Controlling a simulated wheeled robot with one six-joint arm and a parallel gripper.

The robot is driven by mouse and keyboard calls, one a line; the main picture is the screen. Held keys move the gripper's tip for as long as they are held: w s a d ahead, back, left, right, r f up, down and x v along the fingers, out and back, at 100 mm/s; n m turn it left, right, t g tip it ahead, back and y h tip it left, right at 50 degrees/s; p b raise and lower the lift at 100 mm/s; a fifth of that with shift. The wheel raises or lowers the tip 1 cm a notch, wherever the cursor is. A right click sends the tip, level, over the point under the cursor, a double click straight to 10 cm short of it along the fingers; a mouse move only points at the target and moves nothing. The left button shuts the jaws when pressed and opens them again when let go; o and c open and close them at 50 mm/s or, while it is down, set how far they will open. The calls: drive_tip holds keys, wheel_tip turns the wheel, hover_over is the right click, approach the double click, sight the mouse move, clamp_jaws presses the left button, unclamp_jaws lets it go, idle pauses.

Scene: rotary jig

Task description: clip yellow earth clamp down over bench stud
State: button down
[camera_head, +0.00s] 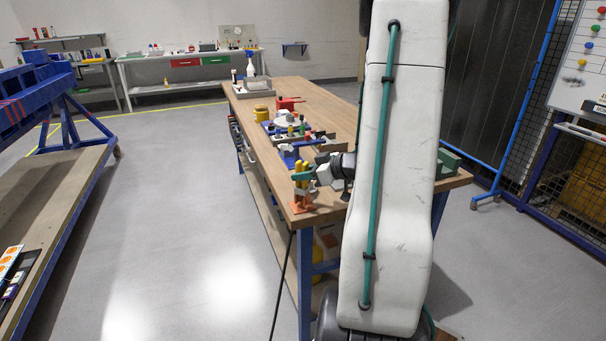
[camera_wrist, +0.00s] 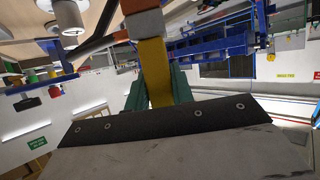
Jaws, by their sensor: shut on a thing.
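The yellow earth clamp (camera_head: 303,168) is upright at the near left corner of the workbench in the head view. My gripper (camera_head: 303,176) has its green fingers shut around it from the right. In the wrist view my gripper (camera_wrist: 158,92) holds the yellow clamp (camera_wrist: 154,68) between both green fingers. An orange part (camera_head: 301,207) shows directly below the clamp, low over the bench corner. In the wrist view, a reddish-orange block (camera_wrist: 145,23) sits at the clamp's far end. I cannot tell whether these belong to the clamp or the stud. The bench stud is not clearly visible.
The wooden workbench (camera_head: 330,110) carries a blue fixture (camera_head: 289,155), a yellow tin (camera_head: 262,114) and a red item (camera_head: 289,103) behind the clamp. A black cable (camera_head: 284,285) hangs off the near corner. Floor to the left is clear up to a blue-framed cart (camera_head: 70,150).

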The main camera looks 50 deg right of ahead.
drive_tip(key=shift+f, duration=0.5)
drive_tip(key=c, duration=1.1)
unclamp_jaws()
drive_tip(key=v, duration=0.7)
drive_tip(key=shift+s+d+r, duration=0.1)
drive_tip(key=shift+s+r, duration=0.05)
drive_tip(key=shift+s, duration=0.2)
